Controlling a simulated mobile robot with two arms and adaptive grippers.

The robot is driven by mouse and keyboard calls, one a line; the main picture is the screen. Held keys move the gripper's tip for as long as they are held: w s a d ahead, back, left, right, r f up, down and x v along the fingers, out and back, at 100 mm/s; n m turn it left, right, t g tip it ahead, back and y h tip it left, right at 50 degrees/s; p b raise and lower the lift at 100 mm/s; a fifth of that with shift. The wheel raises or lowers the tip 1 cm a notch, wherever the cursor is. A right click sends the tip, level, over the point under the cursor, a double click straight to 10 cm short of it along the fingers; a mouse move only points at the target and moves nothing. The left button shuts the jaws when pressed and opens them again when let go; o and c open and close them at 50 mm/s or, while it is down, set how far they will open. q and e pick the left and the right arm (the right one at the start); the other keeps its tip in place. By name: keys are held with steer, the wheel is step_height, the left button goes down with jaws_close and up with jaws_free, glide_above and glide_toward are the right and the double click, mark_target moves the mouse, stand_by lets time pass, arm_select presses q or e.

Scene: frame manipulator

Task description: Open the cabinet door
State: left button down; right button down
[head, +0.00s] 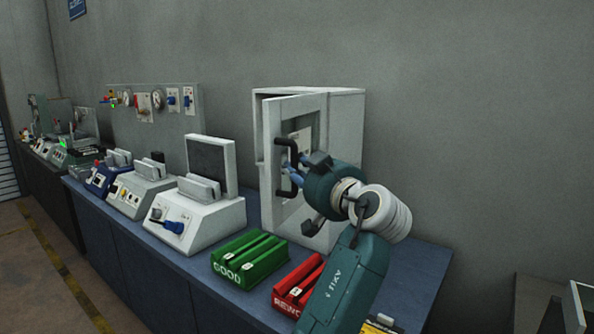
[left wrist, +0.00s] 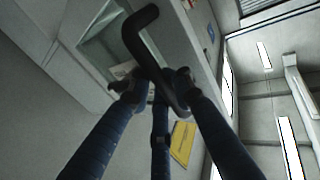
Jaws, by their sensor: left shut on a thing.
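The white cabinet (head: 345,120) stands on the blue bench against the wall. Its framed door (head: 283,205) is ajar, its left edge standing a little out from the cabinet body. My gripper and wrist hide part of the door and the cabinet's lower front. My right gripper is not in view.
A green tray (head: 250,262) marked GOOD and a red tray (head: 290,292) sit on the bench in front of the cabinet. A white device with a screen (head: 210,165) stands just left of the door. More devices line the bench farther left.

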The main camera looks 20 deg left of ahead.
arm_select(q)
steer(key=shift+d+f, duration=0.2)
steer(key=shift+f, duration=0.05)
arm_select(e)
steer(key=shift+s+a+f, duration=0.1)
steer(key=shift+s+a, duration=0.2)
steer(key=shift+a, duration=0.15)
